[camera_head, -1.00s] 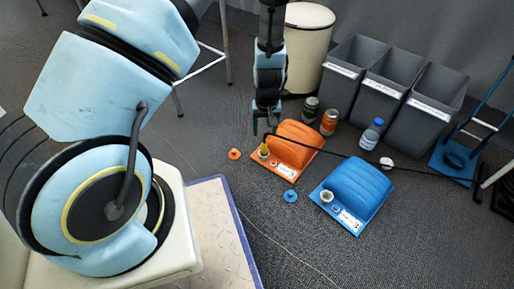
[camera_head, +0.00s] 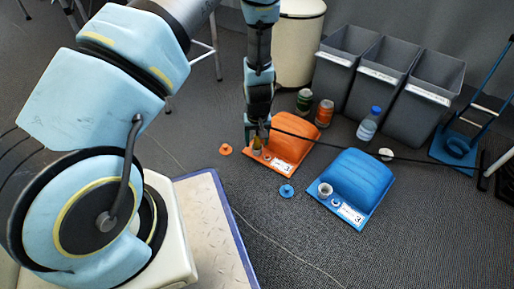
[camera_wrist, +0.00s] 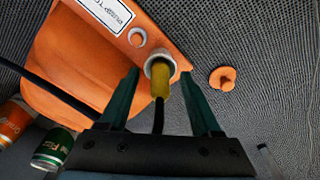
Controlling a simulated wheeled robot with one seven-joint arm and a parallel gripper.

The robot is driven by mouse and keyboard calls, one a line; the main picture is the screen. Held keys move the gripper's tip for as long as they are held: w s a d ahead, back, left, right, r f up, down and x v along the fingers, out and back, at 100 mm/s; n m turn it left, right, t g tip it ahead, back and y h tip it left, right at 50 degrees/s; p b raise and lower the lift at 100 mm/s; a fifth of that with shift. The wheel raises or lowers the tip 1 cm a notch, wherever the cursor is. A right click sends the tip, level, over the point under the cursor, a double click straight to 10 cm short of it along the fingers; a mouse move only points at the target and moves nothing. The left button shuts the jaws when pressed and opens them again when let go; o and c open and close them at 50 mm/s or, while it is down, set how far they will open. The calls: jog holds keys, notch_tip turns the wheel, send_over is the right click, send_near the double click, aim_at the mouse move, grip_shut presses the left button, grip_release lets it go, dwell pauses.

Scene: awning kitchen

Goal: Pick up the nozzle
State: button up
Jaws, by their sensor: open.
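The nozzle is a yellow piece on a black hose. In the wrist view the nozzle (camera_wrist: 160,82) stands in the pale ring of a socket on the orange container (camera_wrist: 85,62). My gripper (camera_wrist: 160,73) is open, with one dark green finger on each side of the nozzle and visible gaps between. In the head view my gripper (camera_head: 257,141) is down at the front left end of the orange container (camera_head: 292,146), and the nozzle (camera_head: 256,144) shows small between the fingers. The socket's inside is hidden.
An orange cap (camera_head: 225,149) and a blue cap (camera_head: 287,191) lie on the floor. A blue container (camera_head: 357,180) stands right of the orange one. Two cans (camera_head: 304,101) and a bottle (camera_head: 368,125) stand behind, before grey bins (camera_head: 422,100). The black hose crosses rightward.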

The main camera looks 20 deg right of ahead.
jog(key=shift+r, duration=0.1)
jog(key=shift+c, duration=0.2)
grip_shut()
